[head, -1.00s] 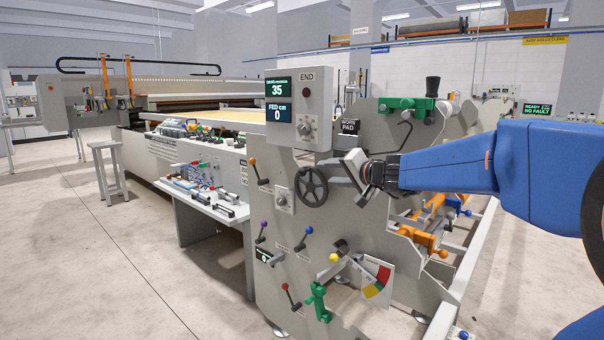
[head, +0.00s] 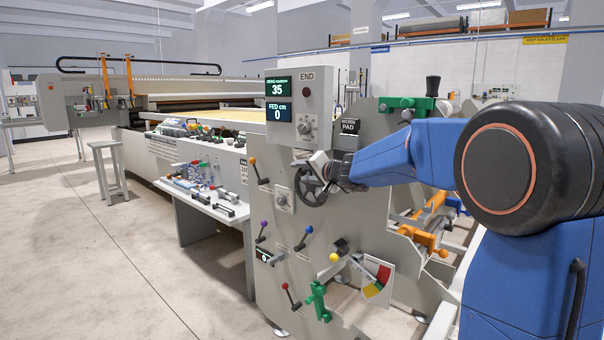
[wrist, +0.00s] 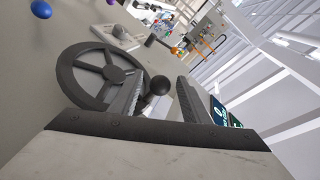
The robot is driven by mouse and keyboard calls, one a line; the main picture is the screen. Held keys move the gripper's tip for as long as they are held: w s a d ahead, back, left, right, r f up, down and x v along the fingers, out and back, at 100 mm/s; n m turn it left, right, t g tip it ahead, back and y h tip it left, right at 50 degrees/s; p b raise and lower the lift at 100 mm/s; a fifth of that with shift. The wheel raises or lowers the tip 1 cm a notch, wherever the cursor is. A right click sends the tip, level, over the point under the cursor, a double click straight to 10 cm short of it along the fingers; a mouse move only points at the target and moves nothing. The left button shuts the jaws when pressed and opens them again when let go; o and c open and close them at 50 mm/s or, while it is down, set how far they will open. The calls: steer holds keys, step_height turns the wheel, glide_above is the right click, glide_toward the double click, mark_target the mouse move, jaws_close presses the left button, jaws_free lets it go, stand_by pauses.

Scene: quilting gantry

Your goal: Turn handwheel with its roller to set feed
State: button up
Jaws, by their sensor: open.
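The dark spoked handwheel (head: 309,201) is on the grey end panel, below the control box. It fills the left of the wrist view (wrist: 113,73). A dark round knob (wrist: 158,85) near the wheel's rim shows between my finger pads. My gripper (head: 319,163) is open at the wheel's upper part and covers some of it in the head view. In the wrist view its two pads (wrist: 157,92) stand on either side of the knob, with a gap on each side. Whether either touches it, I cannot tell.
The control box (head: 303,105) above reads 35 and FED cm 0. A small dial (head: 284,199) sits left of the wheel. Several coloured levers, such as the purple-tipped one (head: 262,231), stick out lower on the panel. A green clamp (head: 406,104) is at upper right.

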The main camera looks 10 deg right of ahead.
steer(key=shift+w+a+f, duration=0.1)
steer(key=shift+w+a, duration=0.05)
steer(key=shift+w, duration=0.15)
steer(key=shift+c, duration=0.3)
jaws_close()
